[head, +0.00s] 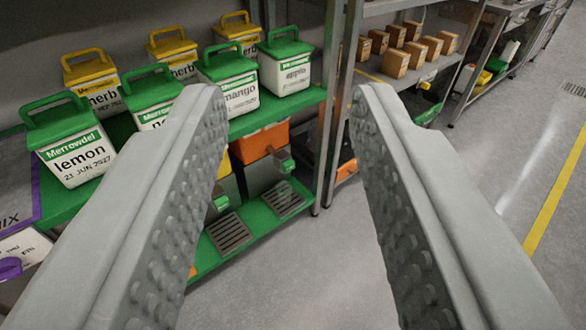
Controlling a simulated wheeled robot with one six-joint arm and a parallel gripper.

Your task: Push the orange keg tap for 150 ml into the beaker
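My gripper (290,98) is open and empty, with its two grey studded fingers wide apart in the foreground. An orange-topped keg (262,140) stands on the lower level of the green shelf, seen between the fingers and close to the left one. Its tap (286,165) shows as a small greenish part on the keg's front, above a slotted drip tray (284,198). A faint clear shape sits near that tray; I cannot tell whether it is the beaker. My left finger hides part of the neighbouring keg, whose green tap (221,203) shows.
Tubs with green or yellow lids, including a lemon tub (78,150) and a mango tub (229,85), fill the upper green shelf. A metal post (326,110) stands right of the keg. Small boxes (396,63) sit on a rack behind. The grey floor (310,270) ahead and right is clear.

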